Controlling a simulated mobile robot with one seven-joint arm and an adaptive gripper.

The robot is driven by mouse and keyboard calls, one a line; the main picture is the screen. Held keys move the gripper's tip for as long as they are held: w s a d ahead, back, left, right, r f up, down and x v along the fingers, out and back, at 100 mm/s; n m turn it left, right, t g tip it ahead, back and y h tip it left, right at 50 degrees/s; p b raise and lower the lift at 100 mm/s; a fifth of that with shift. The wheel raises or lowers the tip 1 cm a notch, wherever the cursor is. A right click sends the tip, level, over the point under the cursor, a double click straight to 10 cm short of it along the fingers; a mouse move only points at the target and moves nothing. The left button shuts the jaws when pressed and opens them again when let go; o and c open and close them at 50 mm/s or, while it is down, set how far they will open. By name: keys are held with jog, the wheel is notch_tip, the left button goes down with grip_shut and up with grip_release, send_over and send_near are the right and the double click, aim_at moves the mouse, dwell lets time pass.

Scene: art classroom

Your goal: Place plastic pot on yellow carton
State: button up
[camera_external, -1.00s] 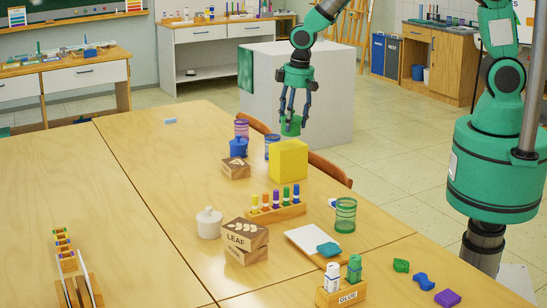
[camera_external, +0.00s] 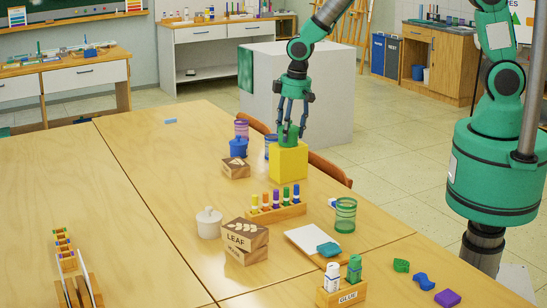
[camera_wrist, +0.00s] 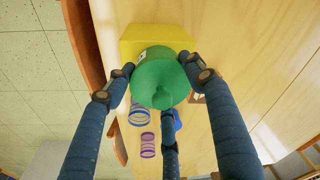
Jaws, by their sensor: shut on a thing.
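The green plastic pot (camera_external: 287,136) is at the top of the yellow carton (camera_external: 289,162), with its base at the carton's top face. My gripper (camera_external: 290,128) is shut on the pot from above. In the wrist view the pot (camera_wrist: 160,80) sits between my fingers (camera_wrist: 165,90), its lid knob towards the camera. The yellow carton (camera_wrist: 150,36) shows behind it, with the pot over its lower part in that picture. I cannot tell whether the pot's base touches the carton.
A blue pot (camera_external: 238,148), a purple striped cup (camera_external: 241,129) and a blue striped cup (camera_external: 270,150) stand left of the carton. A wooden block (camera_external: 236,169) lies nearby. A rack of coloured markers (camera_external: 276,208) and a green striped cup (camera_external: 345,215) stand in front.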

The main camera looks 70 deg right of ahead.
aim_at(293, 128)
jog(key=o, duration=1.4)
jog(key=shift+f, duration=0.1)
jog(key=shift+r, duration=0.2)
jog(key=r, duration=0.4)
jog(key=s+r+p, duration=0.1)
jog(key=r, duration=0.3)
jog(key=r+p, duration=0.1)
jog(key=r, duration=0.2)
jog(key=shift+s+r, duration=0.3)
jog(key=shift+r, duration=0.1)
